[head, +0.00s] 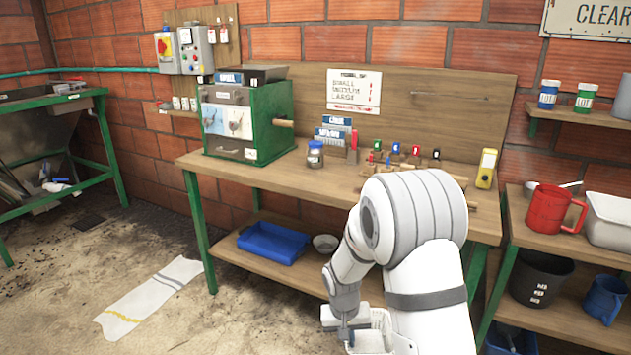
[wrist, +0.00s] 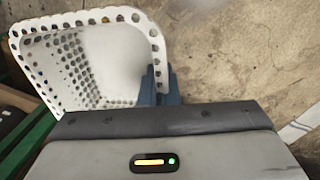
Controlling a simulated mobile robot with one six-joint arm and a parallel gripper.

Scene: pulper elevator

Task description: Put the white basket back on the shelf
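The white basket (wrist: 85,70) has walls full of round holes. It fills the upper left of the wrist view, and its inside looks empty. My gripper (wrist: 160,88) is shut on the basket's side wall, with one blue finger inside and one outside. In the head view the basket (head: 379,323) is low at the front of the workbench, partly hidden behind my arm. My gripper (head: 346,334) is at its left side. The workbench's lower shelf (head: 307,268) is behind it. A shelf unit (head: 570,318) stands at the right.
The lower shelf holds a blue tray (head: 272,243) and a small bowl (head: 325,243). The right unit holds a red jug (head: 548,212), a white tub (head: 610,222), a black bucket (head: 540,279) and a blue jug (head: 604,299). A cloth (head: 150,297) lies on the open floor at left.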

